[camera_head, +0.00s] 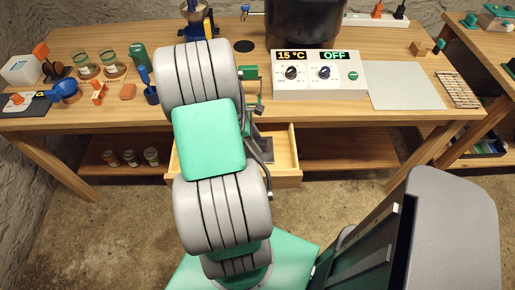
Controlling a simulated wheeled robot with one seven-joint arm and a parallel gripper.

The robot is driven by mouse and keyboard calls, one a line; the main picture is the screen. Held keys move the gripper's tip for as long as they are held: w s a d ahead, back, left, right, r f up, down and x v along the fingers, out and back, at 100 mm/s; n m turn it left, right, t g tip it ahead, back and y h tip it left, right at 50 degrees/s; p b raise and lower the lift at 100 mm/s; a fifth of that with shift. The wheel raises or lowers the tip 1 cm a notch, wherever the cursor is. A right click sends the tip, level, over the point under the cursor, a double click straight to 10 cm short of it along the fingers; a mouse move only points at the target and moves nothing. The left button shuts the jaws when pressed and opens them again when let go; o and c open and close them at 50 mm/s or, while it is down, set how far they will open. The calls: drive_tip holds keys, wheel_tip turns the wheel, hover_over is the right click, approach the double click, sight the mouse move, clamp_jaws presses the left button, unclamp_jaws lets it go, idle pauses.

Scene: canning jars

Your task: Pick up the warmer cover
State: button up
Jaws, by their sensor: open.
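I cannot tell for certain which thing is the warmer cover. A large dark cylindrical vessel (305,22) stands behind a white control box (318,83) reading 15 °C and OFF; the frame cuts off its top. A black disc (243,46) lies flat on the bench left of it. A pale flat plate (405,86) lies right of the control box. My gripper (256,91) shows only in part beside my arm, left of the control box, with its jaws apart and nothing seen between them. My arm hides the rest of it.
A wire rack (458,90) lies at right. An open drawer (284,172) juts out below the front edge. A second table (490,62) stands at right.

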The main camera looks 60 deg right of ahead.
drive_tip(key=shift+x, duration=0.95)
clamp_jaws()
